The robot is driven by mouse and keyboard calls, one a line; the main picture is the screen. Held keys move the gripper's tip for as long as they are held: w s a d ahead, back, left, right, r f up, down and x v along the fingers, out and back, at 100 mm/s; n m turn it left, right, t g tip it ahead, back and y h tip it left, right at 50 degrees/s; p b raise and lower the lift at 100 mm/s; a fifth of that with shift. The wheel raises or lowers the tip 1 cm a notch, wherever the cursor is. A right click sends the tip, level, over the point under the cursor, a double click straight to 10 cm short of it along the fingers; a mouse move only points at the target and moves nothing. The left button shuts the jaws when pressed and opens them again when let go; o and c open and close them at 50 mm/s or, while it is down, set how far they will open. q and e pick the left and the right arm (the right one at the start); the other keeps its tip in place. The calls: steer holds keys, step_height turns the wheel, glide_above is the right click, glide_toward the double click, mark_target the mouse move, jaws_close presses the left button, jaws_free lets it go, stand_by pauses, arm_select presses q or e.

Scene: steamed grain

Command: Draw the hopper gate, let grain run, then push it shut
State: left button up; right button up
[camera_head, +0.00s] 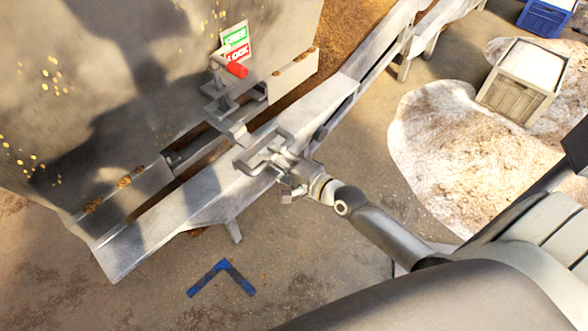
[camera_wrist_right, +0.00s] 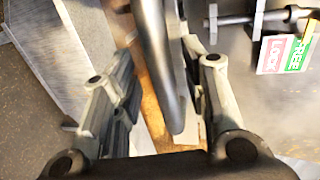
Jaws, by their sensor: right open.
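The hopper (camera_head: 120,90) is a large spotted metal wall at the left. Its gate slide (camera_head: 228,128) sticks out low on that wall, over a trough (camera_head: 200,198). A metal pull handle (camera_head: 262,158) is at the slide's near end. My right gripper (camera_head: 280,165) is at this handle, fingers open. In the right wrist view the grey handle bar (camera_wrist_right: 158,65) stands between the two open fingers (camera_wrist_right: 162,85); contact cannot be told. A latch with a red knob (camera_head: 236,69) sits above the slide, below a green and red FREE/LOCK sign (camera_head: 235,44). My left gripper is out of view.
The trough runs diagonally to the upper right on short legs. A blue crate (camera_head: 545,18) is farther back. A blue corner mark (camera_head: 222,270) lies on open floor.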

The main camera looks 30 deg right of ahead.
steer(key=v, duration=1)
steer(key=shift+s, duration=0.3)
steer(key=shift+d, duration=0.1)
stand_by(6.6)
